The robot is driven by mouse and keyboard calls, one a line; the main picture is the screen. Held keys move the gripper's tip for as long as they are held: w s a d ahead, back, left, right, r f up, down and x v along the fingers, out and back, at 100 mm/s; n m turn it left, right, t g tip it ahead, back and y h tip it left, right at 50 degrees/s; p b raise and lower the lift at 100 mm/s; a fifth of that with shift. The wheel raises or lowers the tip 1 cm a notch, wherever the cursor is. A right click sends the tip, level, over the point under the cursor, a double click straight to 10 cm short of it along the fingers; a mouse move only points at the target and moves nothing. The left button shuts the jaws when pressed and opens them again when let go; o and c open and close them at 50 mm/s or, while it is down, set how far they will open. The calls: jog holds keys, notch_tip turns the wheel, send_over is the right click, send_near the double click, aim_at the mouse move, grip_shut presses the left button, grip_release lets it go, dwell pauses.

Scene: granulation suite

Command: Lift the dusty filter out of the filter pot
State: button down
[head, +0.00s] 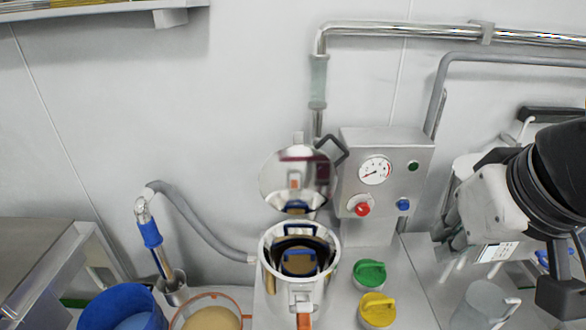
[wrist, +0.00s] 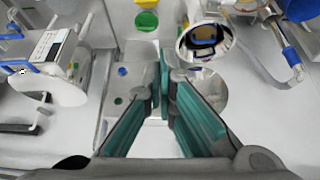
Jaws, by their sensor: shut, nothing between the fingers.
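The filter pot (head: 266,273) is a shiny metal cylinder, open at the top, with its round lid (head: 275,180) tipped up behind it. Inside it sits the dusty filter (head: 298,264), tan on top with a blue handle; its lower part is hidden by the pot wall. In the wrist view the pot (wrist: 183,52) and the filter in it (wrist: 206,31) show at the upper right, beyond the fingers. My gripper (wrist: 163,82) is shut and empty, apart from the pot. In the head view my arm is at the right edge and the fingertips are not clear.
A gauge panel (head: 398,158) stands behind and right of the pot. A wand in a holder (head: 173,289), a blue bucket (head: 124,305) and a tan-filled bowl (head: 212,318) stand left.

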jog(key=c, duration=2.3)
grip_release()
jog(key=o, duration=0.5)
jog(key=shift+w, duration=0.15)
jog(key=shift+c, duration=0.2)
jog(key=o, duration=1.3)
jog(key=w+n, duration=0.1)
jog(key=w+a+f+n+b, duration=0.1)
jog(key=w, duration=0.1)
jog(key=w+f+g, duration=0.1)
jog(key=w, duration=0.1)
jog(key=shift+w+a+n+b, duration=0.25)
jog(key=shift+a+n+b, duration=0.05)
jog(key=shift+n+b, duration=0.1)
jog(key=shift+o, duration=1.1)
jog(key=w+a+f+n+g+b, duration=0.1)
jog(key=w+a+f+n, duration=0.3)
jog(key=w, duration=0.4)
jog(key=shift+w+f+g+b, duration=0.3)
jog(key=shift+f+b, duration=0.1)
jog(key=shift+b, duration=0.25)
jog(key=n+g+b, duration=0.3)
jog(key=n+b, duration=0.1)
jog(key=n, duration=0.5)
send_near(298, 250)
notch_tip(298, 250, down, 7)
jog(key=shift+f, duration=3.3)
